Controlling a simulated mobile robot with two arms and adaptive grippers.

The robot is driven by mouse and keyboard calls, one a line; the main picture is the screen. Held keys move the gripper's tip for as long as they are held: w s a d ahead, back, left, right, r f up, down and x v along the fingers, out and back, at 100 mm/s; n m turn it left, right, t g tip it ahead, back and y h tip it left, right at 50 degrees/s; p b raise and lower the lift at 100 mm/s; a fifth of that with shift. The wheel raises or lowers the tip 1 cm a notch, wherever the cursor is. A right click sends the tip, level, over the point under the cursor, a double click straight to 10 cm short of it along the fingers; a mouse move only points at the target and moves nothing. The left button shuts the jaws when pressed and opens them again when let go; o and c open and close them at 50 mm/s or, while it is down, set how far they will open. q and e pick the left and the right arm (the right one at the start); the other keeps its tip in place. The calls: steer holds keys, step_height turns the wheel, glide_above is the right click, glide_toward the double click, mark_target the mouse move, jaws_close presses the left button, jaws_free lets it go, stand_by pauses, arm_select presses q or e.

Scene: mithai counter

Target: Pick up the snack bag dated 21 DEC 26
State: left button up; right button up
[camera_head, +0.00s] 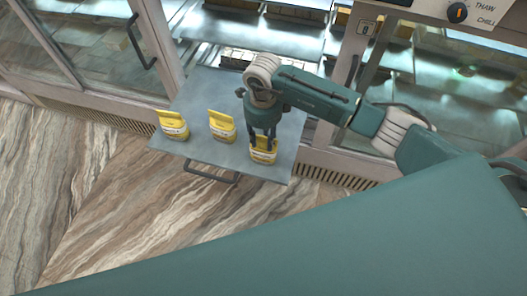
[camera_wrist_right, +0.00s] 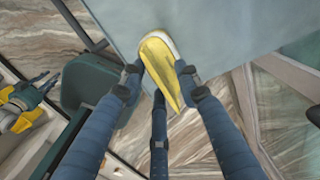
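Three yellow snack bags with pale labels stand on a grey pull-out tray (camera_head: 203,92) in the head view: a left bag (camera_head: 173,125), a middle bag (camera_head: 222,126) and a right bag (camera_head: 264,155). The printed dates are too small to read. My right gripper (camera_head: 263,137) points down at the right bag, its fingers overlapping the bag's top. In the right wrist view this bag (camera_wrist_right: 160,62) lies between the fingertips of my right gripper (camera_wrist_right: 160,76). I cannot tell whether they press on it.
Behind the tray is a glass-fronted counter with lit shelves and a door handle (camera_head: 138,42) at left. A control knob (camera_head: 457,12) is at the top right. The tray's front handle (camera_head: 211,175) overhangs the marbled floor. The tray is bare between the bags.

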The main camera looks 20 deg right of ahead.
jaws_close()
steer(key=shift+s, duration=0.1)
